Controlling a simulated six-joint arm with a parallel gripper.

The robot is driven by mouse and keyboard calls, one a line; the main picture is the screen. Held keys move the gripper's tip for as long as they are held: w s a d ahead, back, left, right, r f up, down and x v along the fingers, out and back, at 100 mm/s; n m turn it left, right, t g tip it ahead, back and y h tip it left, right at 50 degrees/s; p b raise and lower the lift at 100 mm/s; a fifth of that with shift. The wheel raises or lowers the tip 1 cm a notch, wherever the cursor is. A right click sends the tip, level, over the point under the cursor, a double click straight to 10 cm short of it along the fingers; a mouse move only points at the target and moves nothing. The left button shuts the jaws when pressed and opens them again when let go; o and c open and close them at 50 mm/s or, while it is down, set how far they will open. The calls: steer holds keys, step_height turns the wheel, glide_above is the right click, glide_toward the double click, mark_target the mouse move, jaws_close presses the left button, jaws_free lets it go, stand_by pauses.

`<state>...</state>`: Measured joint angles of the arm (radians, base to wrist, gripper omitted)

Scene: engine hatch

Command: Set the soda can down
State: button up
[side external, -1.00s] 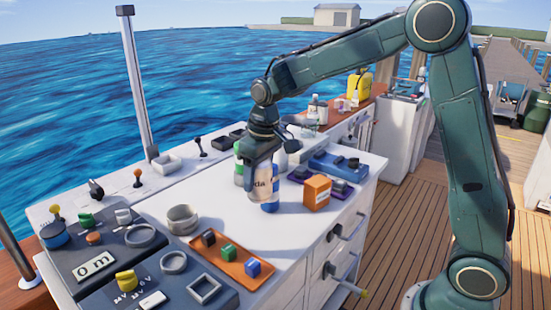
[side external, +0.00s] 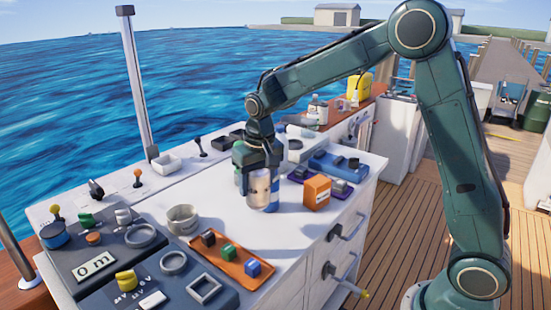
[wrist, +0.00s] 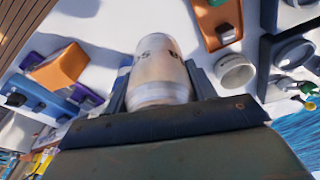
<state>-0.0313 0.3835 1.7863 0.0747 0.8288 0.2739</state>
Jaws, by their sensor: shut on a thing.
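The soda can (side external: 259,188) is pale beige and stands upright in the jaws of my gripper (side external: 257,160). In the wrist view the can (wrist: 159,72) lies between the two fingers, with part of its dark lettering showing. My gripper is shut on the can's sides. The can is over the white worktop (side external: 225,205); I cannot tell whether its base touches the surface. A blue and white can (side external: 273,190) stands close on its right, partly hidden.
An orange box (side external: 316,192) and a blue tray (side external: 335,165) are right of the can. An orange tray (side external: 231,258) with several blocks and a grey ring-shaped cup (side external: 183,219) lie to the front left. White worktop is clear between them.

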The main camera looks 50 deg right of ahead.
steer(key=shift+w+r, duration=0.1)
stand_by(0.6)
steer(key=shift+w+d+r, duration=0.2)
steer(key=shift+w+r, duration=0.1)
steer(key=shift+w, duration=0.1)
steer(key=w+r+m, duration=0.5)
steer(key=w+r, duration=0.3)
steer(key=r, duration=0.2)
steer(key=shift+w+d+r+m+g+h, duration=0.2)
steer(key=shift+d+r+m+g+h, duration=0.05)
steer(key=shift+d+m+g+h, duration=0.1)
steer(key=shift+f, duration=0.1)
step_height(320, 180, down, 16)
steer(key=shift+r, duration=0.2)
stand_by(0.3)
